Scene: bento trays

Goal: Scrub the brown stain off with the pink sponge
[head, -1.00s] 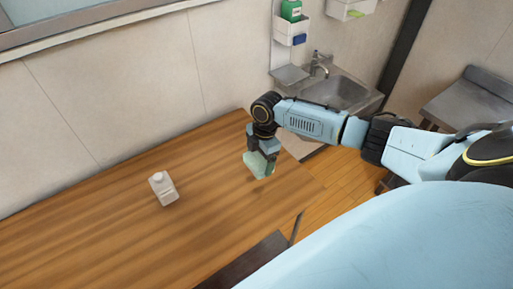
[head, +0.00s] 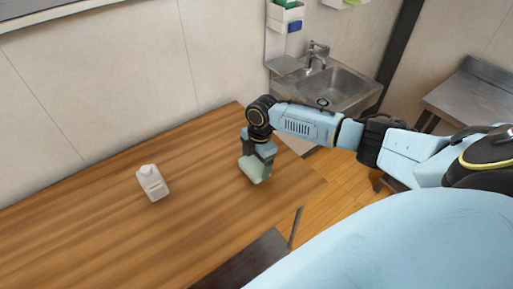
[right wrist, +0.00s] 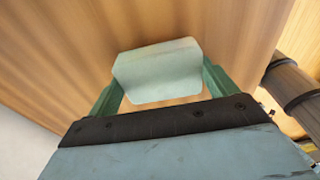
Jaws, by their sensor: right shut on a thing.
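My right gripper (head: 258,160) is shut on a pale green, block-shaped sponge (head: 253,171) low over the right end of the wooden table (head: 90,235). The right wrist view shows the sponge (right wrist: 158,72) between the two green fingers, with wood grain behind it. I cannot tell whether it touches the tabletop. It looks pale green, not pink. No brown stain stands out on the visible wood; the patch under the sponge and gripper is hidden. My left gripper is not in view.
A metal side table (head: 470,100) stands at the right. Much of the tabletop is clear.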

